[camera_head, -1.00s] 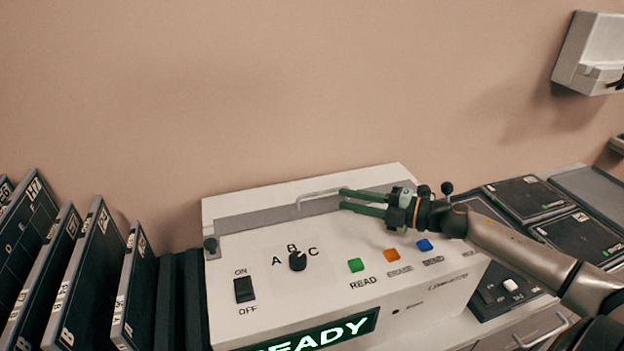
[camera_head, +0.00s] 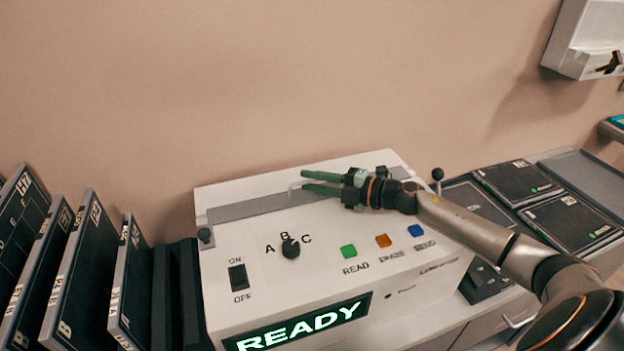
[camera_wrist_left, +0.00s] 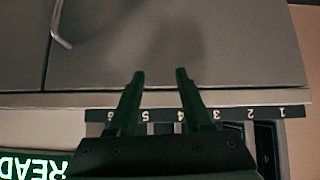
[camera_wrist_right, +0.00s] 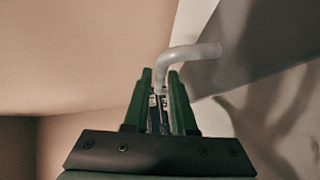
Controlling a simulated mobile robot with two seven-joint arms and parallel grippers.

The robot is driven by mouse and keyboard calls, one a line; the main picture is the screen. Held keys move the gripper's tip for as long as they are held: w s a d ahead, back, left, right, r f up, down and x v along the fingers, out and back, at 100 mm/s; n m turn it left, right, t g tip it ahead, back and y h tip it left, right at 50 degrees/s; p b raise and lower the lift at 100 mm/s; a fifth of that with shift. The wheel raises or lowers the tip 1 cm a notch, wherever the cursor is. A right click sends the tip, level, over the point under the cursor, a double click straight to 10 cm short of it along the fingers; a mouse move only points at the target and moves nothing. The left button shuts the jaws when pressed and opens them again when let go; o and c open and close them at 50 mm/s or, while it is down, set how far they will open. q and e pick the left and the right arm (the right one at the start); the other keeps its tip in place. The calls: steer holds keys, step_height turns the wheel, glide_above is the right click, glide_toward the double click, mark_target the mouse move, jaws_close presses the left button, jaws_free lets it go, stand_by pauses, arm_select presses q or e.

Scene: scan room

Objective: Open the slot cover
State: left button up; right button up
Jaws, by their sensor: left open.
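The slot cover (camera_head: 248,210) is a long grey strip along the back of the white machine's sloped top. Its pale bent handle (camera_head: 291,194) stands up from it. It looks down, with no open slot visible. My right gripper (camera_head: 304,181) reaches in from the right, with its green fingers around the handle's bar. In the right wrist view the handle (camera_wrist_right: 190,52) bends in between the closely spaced fingertips (camera_wrist_right: 160,76), seemingly gripped. My left gripper (camera_wrist_left: 160,72) is open and empty, seen only in the left wrist view, over a grey front panel.
The machine carries an on/off switch (camera_head: 238,278), an A-B-C knob (camera_head: 290,248), coloured buttons (camera_head: 348,251) and a lit READY display (camera_head: 300,325). Dark cassettes (camera_head: 85,265) stand at the left; flat ones (camera_head: 568,222) lie at the right. A numbered strip (camera_wrist_left: 200,114) shows below the left fingers.

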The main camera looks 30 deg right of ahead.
steer(key=shift+w+a, duration=0.1)
steer(key=shift+w, duration=0.05)
jaws_close()
stand_by(1.4)
